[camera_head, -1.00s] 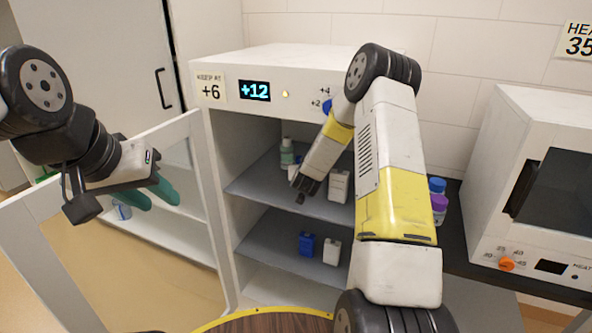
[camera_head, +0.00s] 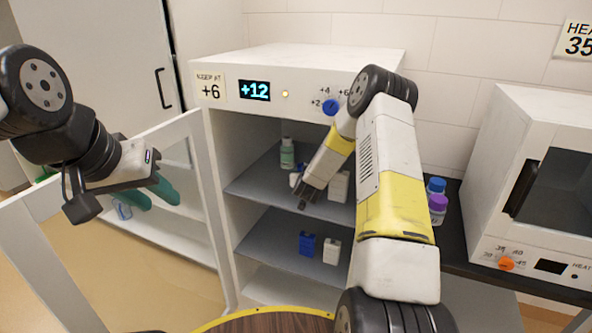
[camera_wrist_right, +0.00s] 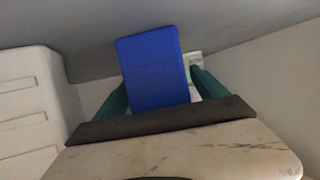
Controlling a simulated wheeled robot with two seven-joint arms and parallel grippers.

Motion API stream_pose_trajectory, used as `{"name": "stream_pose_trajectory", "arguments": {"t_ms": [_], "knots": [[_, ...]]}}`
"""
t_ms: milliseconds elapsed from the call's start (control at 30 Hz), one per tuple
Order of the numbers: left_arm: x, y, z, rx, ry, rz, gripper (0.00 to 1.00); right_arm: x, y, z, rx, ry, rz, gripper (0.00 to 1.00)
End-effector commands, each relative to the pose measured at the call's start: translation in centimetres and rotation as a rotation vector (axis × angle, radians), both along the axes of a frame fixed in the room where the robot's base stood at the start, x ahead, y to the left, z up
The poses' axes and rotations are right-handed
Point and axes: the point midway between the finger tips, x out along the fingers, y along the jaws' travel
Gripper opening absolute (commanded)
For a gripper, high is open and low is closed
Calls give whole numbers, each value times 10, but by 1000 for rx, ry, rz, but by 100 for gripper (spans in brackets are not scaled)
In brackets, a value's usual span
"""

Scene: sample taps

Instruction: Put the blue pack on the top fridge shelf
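In the right wrist view a blue pack (camera_wrist_right: 155,68) stands between the two teal fingers of my right gripper (camera_wrist_right: 160,82). The fingers are apart, with a narrow gap at its right side. In the head view my right gripper (camera_head: 303,200) is at the top fridge shelf (camera_head: 252,185), where its wrist mostly hides what it faces. Another blue pack (camera_head: 307,244) stands on the lower shelf (camera_head: 270,243). My left gripper (camera_head: 150,190) is open and empty by the open fridge door (camera_head: 208,210).
A green-labelled bottle (camera_head: 287,153) and a white pack (camera_head: 339,186) stand on the top shelf near the gripper. A white pack (camera_head: 332,251) stands beside the lower blue one. A white heater (camera_head: 540,180) is at right.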

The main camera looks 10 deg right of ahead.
Motion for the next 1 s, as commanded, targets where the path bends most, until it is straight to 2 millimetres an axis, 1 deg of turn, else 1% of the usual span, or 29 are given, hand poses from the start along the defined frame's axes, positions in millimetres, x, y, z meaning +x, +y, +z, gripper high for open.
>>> {"name": "stream_pose_trajectory", "arguments": {"t_ms": [300, 367, 467, 800, 900, 1000], "knots": [[0, 0, 0, 0, 0, 0, 36, 0, 0, 3, 0, 0, 0, 82], [0, 0, 0, 0, 0, 0, 36, -4, 1, 4, 0, 1, 1, 82], [0, 0, 0, 0, 0, 0, 36, -17, 4, 10, 0, 1, 2, 82], [0, 0, 0, 0, 0, 0, 36, -82, 17, 38, -1, 0, 2, 82], [0, 0, 0, 0, 0, 0, 36, -96, 20, 43, -1, 1, 2, 82], [0, 0, 0, 0, 0, 0, 36, -104, 21, 47, 0, 0, 0, 82]]}}
